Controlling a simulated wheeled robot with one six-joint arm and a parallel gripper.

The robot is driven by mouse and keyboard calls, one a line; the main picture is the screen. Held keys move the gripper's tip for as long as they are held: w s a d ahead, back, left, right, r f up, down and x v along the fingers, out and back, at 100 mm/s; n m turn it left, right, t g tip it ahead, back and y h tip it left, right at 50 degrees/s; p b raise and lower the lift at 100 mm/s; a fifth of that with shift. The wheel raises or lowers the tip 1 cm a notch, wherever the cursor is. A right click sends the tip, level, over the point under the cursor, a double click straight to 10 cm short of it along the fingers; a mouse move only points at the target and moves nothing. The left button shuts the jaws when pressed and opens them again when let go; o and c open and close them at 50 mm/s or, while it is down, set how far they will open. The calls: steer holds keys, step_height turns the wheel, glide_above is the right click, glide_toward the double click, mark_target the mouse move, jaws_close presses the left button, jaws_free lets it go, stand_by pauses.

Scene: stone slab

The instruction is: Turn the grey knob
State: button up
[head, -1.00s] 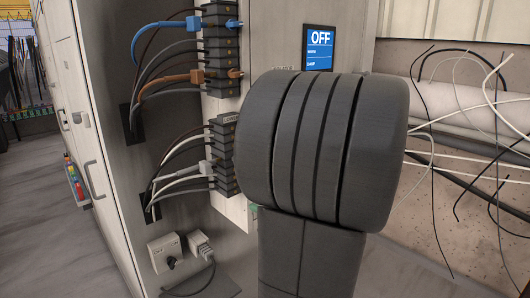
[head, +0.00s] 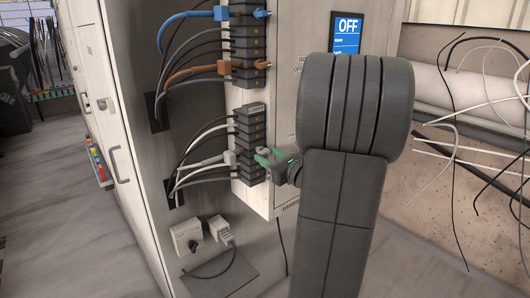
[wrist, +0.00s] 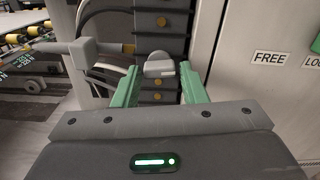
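The grey knob (wrist: 159,67) shows in the wrist view on a dark block strip, between the two green fingertips. My gripper (wrist: 159,77) is open, with one finger on each side of the knob and visible gaps between. In the head view my gripper (head: 268,157) shows its green fingers just right of the lower block strip (head: 250,140). The knob is small and hard to make out there. My dark arm hides part of the cabinet front.
A grey plug (head: 222,158) with a cable sits left of the fingers; it also shows in the wrist view (wrist: 84,50). Blue and orange cables enter the upper strip. A screen (head: 347,33) reads OFF. Loose wires (head: 470,150) hang at the right.

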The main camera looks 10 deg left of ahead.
steer(key=shift+x, duration=0.95)
steer(key=shift+c, duration=0.2)
steer(key=c, duration=0.7)
steer(key=shift+o, duration=0.2)
